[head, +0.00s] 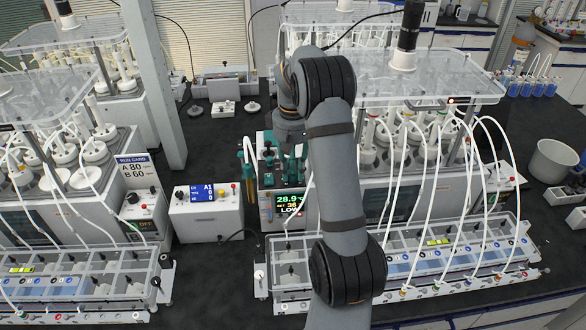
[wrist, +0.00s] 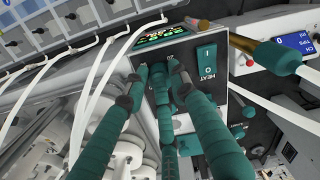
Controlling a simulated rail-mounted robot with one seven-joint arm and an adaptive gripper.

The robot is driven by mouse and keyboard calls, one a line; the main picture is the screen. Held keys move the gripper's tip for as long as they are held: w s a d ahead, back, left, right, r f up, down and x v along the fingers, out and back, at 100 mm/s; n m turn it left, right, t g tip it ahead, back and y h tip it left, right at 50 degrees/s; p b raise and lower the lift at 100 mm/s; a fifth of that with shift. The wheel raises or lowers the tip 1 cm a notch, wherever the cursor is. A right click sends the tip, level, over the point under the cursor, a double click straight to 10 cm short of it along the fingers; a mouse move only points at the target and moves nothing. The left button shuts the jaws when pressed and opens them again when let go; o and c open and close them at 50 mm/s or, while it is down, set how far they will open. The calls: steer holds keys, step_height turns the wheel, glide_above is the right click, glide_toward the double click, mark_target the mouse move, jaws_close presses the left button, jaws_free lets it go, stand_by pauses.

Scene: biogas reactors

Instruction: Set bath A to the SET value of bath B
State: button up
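The right bath's control panel (head: 290,206) shows a display reading about 28.9, a small SET line that looks like 36, and LOW. The wrist view shows this display (wrist: 160,36) at a steep angle, with a teal HEAT rocker switch (wrist: 207,58) beside it. The left bath's panel (head: 143,226) shows OFF; its other text is too small to read. I cannot read which bath is A or B. My gripper (wrist: 158,72), with teal-covered fingers, hangs close to the right bath's panel, tips just below the display. The tips are near one another; whether they are closed is unclear.
A run card (head: 134,173) reads A 80, B 60. A white box (head: 205,211) with a blue screen stands between the baths. White tubes (head: 398,190) arch over the right bath to a front rack (head: 400,262). A grey post (head: 158,85) rises left of centre.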

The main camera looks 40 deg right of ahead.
steer(key=shift+w+r, duration=0.1)
jaws_close()
steer(key=shift+d+r+m, duration=0.1)
steer(key=shift+r+m, duration=0.05)
steer(key=shift+m, duration=0.15)
stand_by(0.9)
steer(key=shift+o, duration=1.1)
jaws_free()
steer(key=o, duration=0.3)
steer(key=shift+w, duration=0.1)
steer(key=shift+f, duration=0.2)
steer(key=shift+r, duration=0.1)
